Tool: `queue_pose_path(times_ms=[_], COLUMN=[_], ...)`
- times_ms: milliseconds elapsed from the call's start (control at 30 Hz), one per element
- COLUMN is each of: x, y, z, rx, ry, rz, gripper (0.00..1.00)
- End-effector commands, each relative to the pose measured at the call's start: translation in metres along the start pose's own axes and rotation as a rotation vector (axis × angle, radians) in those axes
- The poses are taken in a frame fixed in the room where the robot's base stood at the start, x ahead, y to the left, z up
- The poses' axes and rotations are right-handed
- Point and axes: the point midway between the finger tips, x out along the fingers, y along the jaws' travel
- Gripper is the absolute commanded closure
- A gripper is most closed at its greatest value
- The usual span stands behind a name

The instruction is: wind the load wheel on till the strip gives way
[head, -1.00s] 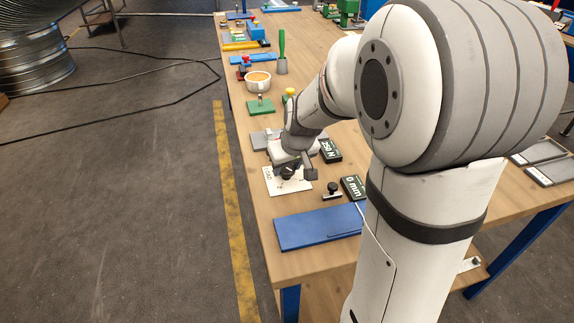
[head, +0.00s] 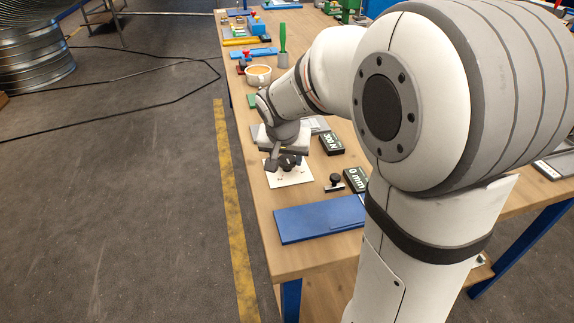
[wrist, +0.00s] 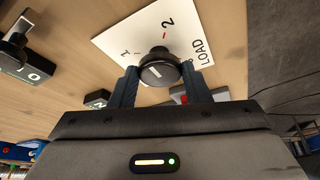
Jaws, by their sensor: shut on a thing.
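The load wheel is a dark round knob (wrist: 158,67) with a pale line across its top. It stands on a white card (wrist: 120,38) marked LOAD, 1 and 2, which also lies on the bench in the head view (head: 293,178). My gripper (wrist: 160,86) is shut on the knob, one finger on each side. In the head view my gripper (head: 284,161) is low over the card. One display (head: 331,144) seems to read 300 N and another (head: 355,179) reads 0 mm. I cannot make out the strip; my arm covers part of the bench behind.
A small black-knobbed piece (head: 335,182) stands right of the card. A blue plate (head: 310,220) lies in front. A cup (head: 258,76) and a green-handled tool (head: 283,45) stand farther back. The floor left of the bench (head: 150,200) is mostly clear.

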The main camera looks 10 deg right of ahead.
Motion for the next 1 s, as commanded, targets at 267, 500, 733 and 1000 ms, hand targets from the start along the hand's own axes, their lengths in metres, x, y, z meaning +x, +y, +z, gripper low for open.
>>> queue_pose_path(times_ms=[267, 500, 733, 1000], x=[0.0029, 0.0011, 0.0001, 0.0000], y=[-0.0022, -0.0025, -0.0025, -0.0025], z=[0.0008, 0.0001, 0.0000, 0.0000], rx=[0.163, 0.235, 0.256, 0.256], ry=[0.001, 0.000, -0.002, -0.002], rz=[0.065, 0.095, 0.104, 0.104], gripper=[0.80, 0.80, 0.80, 0.80])
